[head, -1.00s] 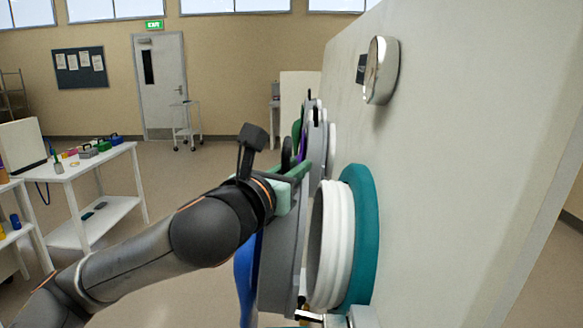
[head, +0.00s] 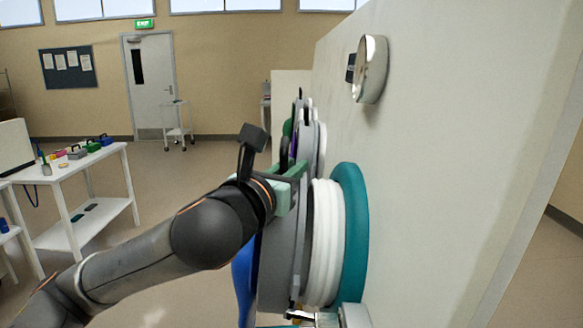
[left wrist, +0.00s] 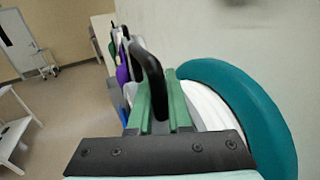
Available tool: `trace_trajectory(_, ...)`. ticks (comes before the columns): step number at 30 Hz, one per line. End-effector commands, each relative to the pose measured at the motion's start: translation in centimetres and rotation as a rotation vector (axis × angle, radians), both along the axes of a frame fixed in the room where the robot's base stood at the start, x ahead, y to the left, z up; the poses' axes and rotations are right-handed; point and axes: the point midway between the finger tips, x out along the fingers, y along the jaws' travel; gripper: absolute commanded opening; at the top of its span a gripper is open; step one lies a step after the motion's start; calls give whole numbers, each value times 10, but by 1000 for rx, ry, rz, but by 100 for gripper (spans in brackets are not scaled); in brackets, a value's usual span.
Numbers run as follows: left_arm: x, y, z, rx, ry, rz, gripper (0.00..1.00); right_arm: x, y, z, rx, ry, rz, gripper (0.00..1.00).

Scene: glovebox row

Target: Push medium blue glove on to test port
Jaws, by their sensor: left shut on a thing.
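The blue glove (head: 243,280) hangs from a thick grey ring (head: 277,255). My left gripper (head: 292,180) is at the ring's upper edge, its green fingers shut on the ring's black handle. The handle (left wrist: 150,75) shows between the fingers in the left wrist view. The port has white ribbed rings (head: 327,240) on a teal flange (head: 352,225) fixed to the pale wall. The grey ring stands against the front of the white rings, roughly parallel. Whether it is fully seated is hidden by the ring itself. My right gripper is not seen.
More gloved ports (head: 308,135) line the wall farther along. A round device (head: 371,70) sits on the wall above, and a metal fitting (head: 345,315) below the port. A white bench (head: 75,185) with small items stands at left. The floor between is clear.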

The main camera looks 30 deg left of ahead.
Motion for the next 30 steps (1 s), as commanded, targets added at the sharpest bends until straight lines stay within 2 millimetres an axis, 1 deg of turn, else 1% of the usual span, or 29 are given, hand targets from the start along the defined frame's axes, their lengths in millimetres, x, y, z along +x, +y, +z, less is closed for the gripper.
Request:
trace_trajectory(1, 0, 0, 2, 1, -6, 0, 0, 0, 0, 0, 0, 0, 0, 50)
trace_trajectory(30, 8, -16, 0, 1, -6, 0, 0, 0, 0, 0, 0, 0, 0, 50)
